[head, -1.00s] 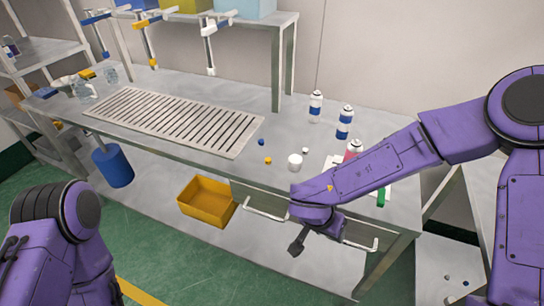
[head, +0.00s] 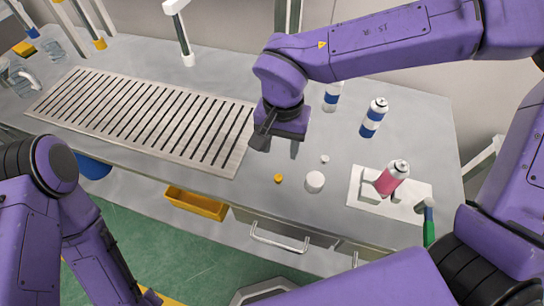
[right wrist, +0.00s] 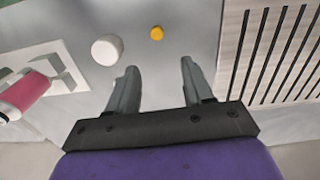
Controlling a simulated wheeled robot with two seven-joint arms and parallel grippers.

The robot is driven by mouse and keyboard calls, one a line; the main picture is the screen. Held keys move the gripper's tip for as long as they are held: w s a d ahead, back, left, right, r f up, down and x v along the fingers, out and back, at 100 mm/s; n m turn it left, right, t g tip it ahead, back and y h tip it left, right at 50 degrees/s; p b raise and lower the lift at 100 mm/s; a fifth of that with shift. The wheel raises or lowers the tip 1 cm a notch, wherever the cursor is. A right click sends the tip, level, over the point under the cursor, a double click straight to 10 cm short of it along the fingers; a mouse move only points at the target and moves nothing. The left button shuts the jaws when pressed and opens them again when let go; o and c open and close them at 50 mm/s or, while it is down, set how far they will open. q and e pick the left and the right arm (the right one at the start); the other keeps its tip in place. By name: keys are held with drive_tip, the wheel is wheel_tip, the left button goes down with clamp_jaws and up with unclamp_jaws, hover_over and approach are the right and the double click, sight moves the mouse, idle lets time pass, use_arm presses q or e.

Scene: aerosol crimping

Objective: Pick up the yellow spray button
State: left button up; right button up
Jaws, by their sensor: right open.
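The yellow spray button (head: 278,178) is a small round piece lying on the grey table, left of a white round cap (head: 315,182). It also shows in the right wrist view (right wrist: 157,33), beyond the fingertips. My right gripper (head: 262,141) hangs above the table, behind the button in the head view. In the right wrist view its two fingers (right wrist: 159,72) are spread, with bare table between them. The button is apart from both fingers. Of my left gripper only a dark bit shows at the bottom edge in the head view; its fingers cannot be made out.
A small white piece (head: 325,159) lies near the cap. Two blue-and-white cans (head: 374,118) stand behind. A pink can (head: 391,178) stands on a white holder (head: 420,191) at right, beside a green-handled tool (head: 429,225). A slatted grate (head: 140,120) lies left. A yellow bin (head: 196,204) is below.

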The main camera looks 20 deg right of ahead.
sight(279, 175)
drive_tip(key=s+f, duration=0.2)
drive_tip(key=f, duration=0.1)
drive_tip(key=shift+s+d+f, duration=0.1)
drive_tip(key=shift+s+f, duration=0.05)
drive_tip(key=shift+f, duration=0.15)
drive_tip(key=f, duration=0.2)
drive_tip(key=w+f, duration=0.1)
drive_tip(key=f, duration=0.2)
drive_tip(key=shift+w+a+f, duration=0.3)
drive_tip(key=shift+a, duration=0.05)
drive_tip(key=shift+s+f, duration=0.1)
drive_tip(key=shift+s, duration=0.25)
drive_tip(key=shift+c, duration=0.3)
use_arm(q)
drive_tip(key=shift+s+r, duration=0.1)
drive_tip(key=shift+s, duration=0.45)
use_arm(e)
drive_tip(key=shift+w, duration=0.15)
clamp_jaws()
